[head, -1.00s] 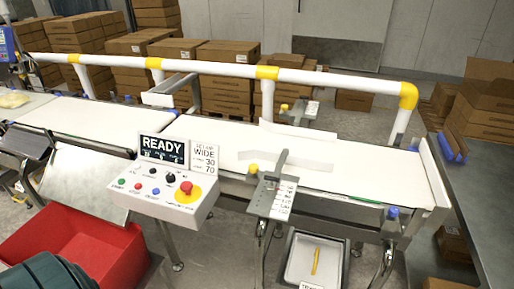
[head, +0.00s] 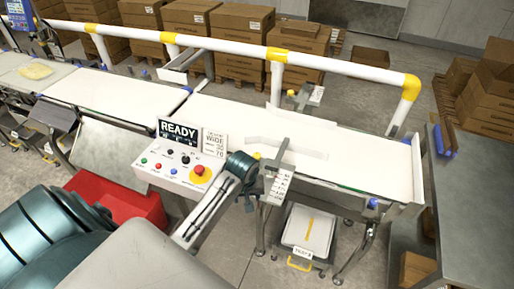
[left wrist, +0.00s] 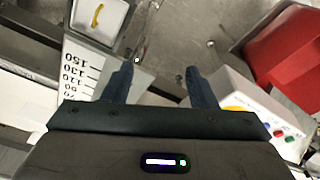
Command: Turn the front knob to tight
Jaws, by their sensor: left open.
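The front knob (head: 256,155) is a small yellow knob at the front edge of the belt, by the grey plate with the white scale (head: 277,186). My left wrist partly covers it in the head view, so its setting cannot be read. My left gripper (left wrist: 158,84) is open with nothing between its fingers. In the head view it is at the plate's left side, close to the knob, with its fingertips hard to make out. The left wrist view shows the scale (left wrist: 82,72) left of the fingers; I cannot make out the knob there. My right gripper is out of view.
The control box (head: 165,171) with its red stop button and a READY display stands left of the gripper. A white tray (head: 325,232) sits below the plate. A red bin (head: 137,199) is at left. A white rail with yellow joints runs behind the belt (head: 350,155).

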